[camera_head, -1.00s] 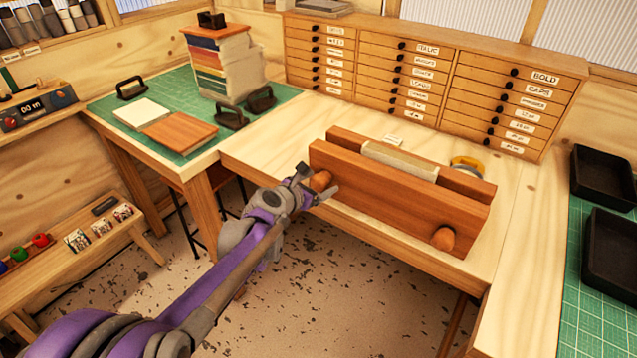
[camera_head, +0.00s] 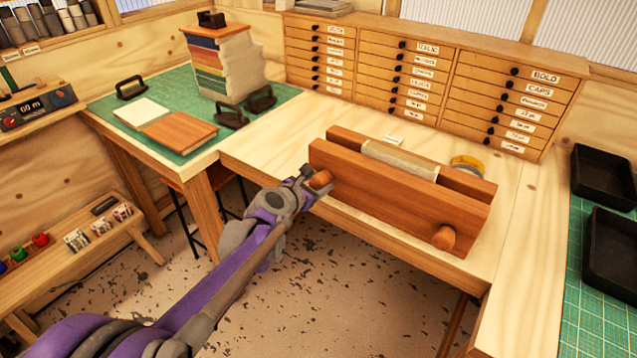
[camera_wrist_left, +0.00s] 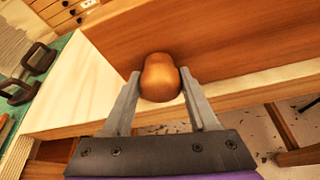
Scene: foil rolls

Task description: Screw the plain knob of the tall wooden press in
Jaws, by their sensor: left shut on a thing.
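The wooden press (camera_head: 390,196) stands on the pale bench, its reddish front board facing me, with a cream block (camera_head: 400,160) clamped between its two boards. A rounded wooden knob (camera_head: 320,179) sits at the left end of the front board, and another knob (camera_head: 444,237) at the right end. My left gripper (camera_head: 311,184) is shut on the left knob. In the left wrist view the left knob (camera_wrist_left: 160,78) lies between the two grey fingers (camera_wrist_left: 163,95) against the board. Markings on the knobs are too small to tell. My right gripper is out of view.
A yellow tape roll (camera_head: 467,164) sits behind the press. Label drawers (camera_head: 430,85) line the back. A stack of books (camera_head: 220,65), black clamps (camera_head: 231,116) and a brown book (camera_head: 180,132) are on the left green mat. Black trays (camera_head: 603,178) stand at right.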

